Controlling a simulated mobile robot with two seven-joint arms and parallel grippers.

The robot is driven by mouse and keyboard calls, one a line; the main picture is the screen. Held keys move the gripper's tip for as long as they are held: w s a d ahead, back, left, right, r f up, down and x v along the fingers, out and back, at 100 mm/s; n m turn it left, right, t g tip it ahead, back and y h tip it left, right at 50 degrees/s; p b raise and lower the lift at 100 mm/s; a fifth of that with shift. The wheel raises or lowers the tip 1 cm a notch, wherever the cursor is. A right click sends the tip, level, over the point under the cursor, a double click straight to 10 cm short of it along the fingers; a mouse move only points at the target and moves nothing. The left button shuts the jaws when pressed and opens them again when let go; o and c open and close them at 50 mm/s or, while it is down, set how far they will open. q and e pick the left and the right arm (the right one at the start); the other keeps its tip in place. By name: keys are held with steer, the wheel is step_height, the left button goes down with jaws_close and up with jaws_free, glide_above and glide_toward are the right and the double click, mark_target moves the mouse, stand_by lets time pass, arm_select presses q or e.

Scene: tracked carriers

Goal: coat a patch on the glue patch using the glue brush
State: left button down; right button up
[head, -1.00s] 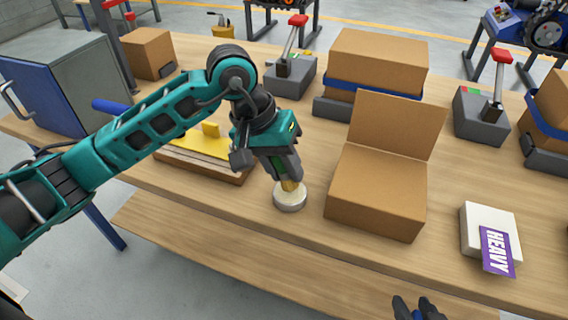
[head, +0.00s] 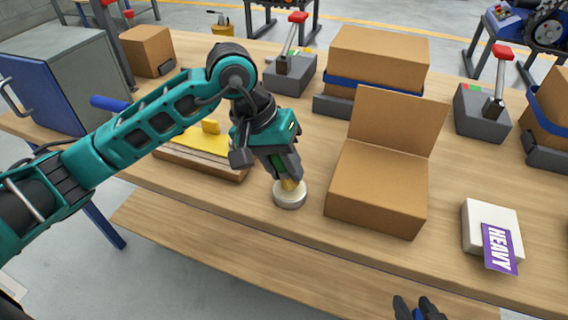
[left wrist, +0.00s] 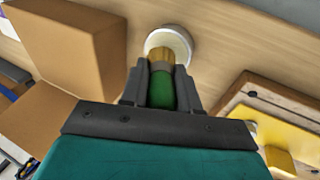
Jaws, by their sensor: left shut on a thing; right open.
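My left gripper (head: 285,170) is shut on the glue brush (head: 290,185), above the front part of the workbench. The brush's green handle shows between the fingers in the left wrist view (left wrist: 161,88). The brush's lower end is over or in a small round whitish pot (head: 290,200), which also shows in the left wrist view (left wrist: 181,38); I cannot tell how deep it reaches. An open cardboard box (head: 376,190) stands right of the pot. I cannot pick out the glue patch for certain. My right gripper (head: 418,308) is open and empty at the bottom edge, in front of the bench.
A wooden board with a yellow piece (head: 207,140) lies left of my left gripper. A white pack with a purple HEAVY label (head: 499,247) lies at the right. Grey lever devices (head: 290,72) and a box with a blue band (head: 375,62) stand behind.

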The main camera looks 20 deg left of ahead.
arm_select(q)
steer(key=shift+s+f+b, duration=0.1)
steer(key=shift+f+b, duration=0.45)
steer(key=shift+b, duration=0.3)
stand_by(2.1)
steer(key=shift+r, duration=0.1)
steer(key=shift+r+p, duration=1.5)
steer(key=shift+r, duration=2.05)
